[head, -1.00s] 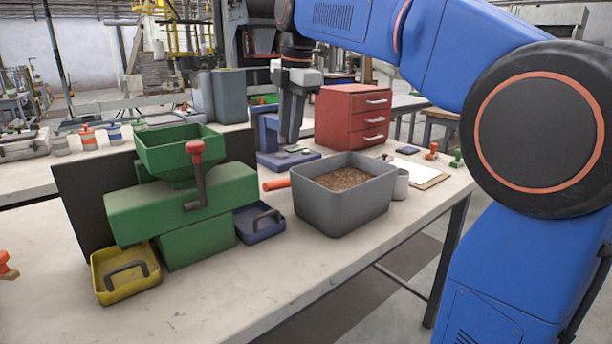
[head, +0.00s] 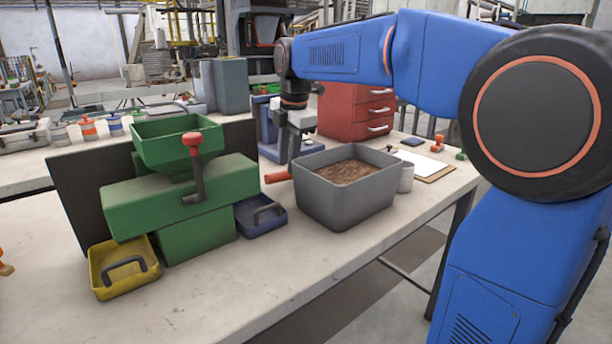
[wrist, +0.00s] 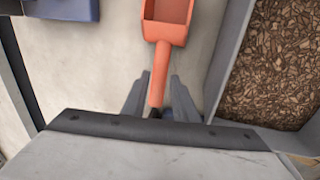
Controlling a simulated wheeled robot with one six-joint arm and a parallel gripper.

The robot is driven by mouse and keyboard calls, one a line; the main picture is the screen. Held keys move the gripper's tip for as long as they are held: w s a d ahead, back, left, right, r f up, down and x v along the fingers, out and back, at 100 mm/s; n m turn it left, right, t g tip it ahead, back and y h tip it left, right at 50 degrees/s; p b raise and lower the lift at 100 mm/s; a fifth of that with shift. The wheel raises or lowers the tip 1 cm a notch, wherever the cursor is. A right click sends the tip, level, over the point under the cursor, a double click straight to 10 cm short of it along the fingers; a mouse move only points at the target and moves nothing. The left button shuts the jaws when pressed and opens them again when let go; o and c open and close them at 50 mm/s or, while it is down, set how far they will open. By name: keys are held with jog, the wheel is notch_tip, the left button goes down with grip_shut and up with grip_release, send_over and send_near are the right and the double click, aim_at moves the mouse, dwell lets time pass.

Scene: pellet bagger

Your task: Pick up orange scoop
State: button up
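The orange scoop (wrist: 165,24) lies on the table beside the grey bin of brown pellets. My gripper (head: 292,160) points down behind the bin's left rim, over the scoop. In the wrist view my gripper (wrist: 160,86) is open, one finger on each side of the scoop's handle, with a gap on both sides. I cannot tell whether the fingertips are down at handle height.
The grey bin (head: 345,205) stands close on the right of my gripper. A green bagger (head: 180,205) with a red-knobbed lever, a blue tray (head: 262,228) and a yellow tray (head: 108,285) are at left. A blue scale and red drawers (head: 350,112) stand behind. The front table is clear.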

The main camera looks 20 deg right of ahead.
aim_at(285, 172)
jog(key=shift+w+a+f, duration=0.15)
jog(key=shift+f, duration=0.7)
jog(key=shift+w+a+f, duration=0.1)
jog(key=shift+a+f, duration=0.05)
jog(key=shift+f, duration=0.75)
jog(key=shift+w+a+f, duration=0.15)
jog(key=shift+f, duration=0.7)
grip_shut()
